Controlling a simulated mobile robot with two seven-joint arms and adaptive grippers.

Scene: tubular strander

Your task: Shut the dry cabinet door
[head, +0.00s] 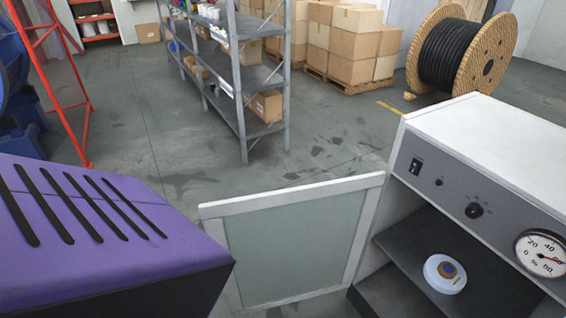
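The dry cabinet (505,145) stands at the right, a white box with a grey control panel (455,190) above its opening. Its door (295,240), a pale frame around a greenish pane, stands wide open. The door meets the cabinet at the far left side of the opening and reaches out to the left. Inside, a white round item with a brown and blue top (445,273) sits on a dark shelf (415,245). Neither of my grippers is in view.
A purple slotted housing (95,225) fills the lower left, close to the door's free edge. Behind stand a grey shelf rack (240,75), stacked cartons (345,45) and a cable reel (460,50). The floor (210,165) beyond the door is clear.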

